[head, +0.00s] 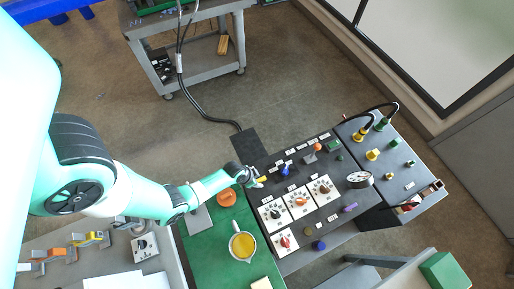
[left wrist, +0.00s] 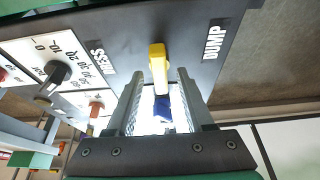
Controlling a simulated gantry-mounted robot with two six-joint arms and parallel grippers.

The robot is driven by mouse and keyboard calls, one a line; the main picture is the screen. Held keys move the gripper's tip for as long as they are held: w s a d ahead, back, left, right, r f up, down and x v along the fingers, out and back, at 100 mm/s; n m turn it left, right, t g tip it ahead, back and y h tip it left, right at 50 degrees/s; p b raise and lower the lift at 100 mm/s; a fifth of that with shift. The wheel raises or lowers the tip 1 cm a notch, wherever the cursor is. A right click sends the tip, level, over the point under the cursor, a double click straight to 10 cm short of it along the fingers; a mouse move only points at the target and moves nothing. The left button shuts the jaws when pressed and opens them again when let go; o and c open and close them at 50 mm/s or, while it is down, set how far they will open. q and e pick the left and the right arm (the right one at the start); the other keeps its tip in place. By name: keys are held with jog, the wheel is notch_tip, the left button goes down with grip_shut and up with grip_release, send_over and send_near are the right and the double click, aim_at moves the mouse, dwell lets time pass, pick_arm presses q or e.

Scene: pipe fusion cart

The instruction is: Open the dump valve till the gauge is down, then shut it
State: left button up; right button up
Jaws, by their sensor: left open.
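The dump valve's yellow handle (left wrist: 158,68) shows in the left wrist view beside the white DUMP label (left wrist: 214,39). In the head view the yellow handle (head: 262,179) is a small spot at the panel's left edge. My left gripper (head: 255,180) is open there. In the left wrist view its fingers (left wrist: 160,98) stand on either side of the handle's near end, with visible gaps; I see no contact. The round white gauge (head: 359,179) stands at the panel's right side, too small to read its needle. My right gripper is not in view.
The black panel carries several dials (head: 299,201), a blue lever (head: 285,170), an orange knob (head: 317,147) and a purple handle (head: 349,208). A green mat (head: 212,245) with a yellow-filled jug (head: 242,245) lies in front of my left arm. Open floor lies behind the panel.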

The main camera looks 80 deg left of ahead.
pick_arm(q)
grip_shut()
dwell(0.3)
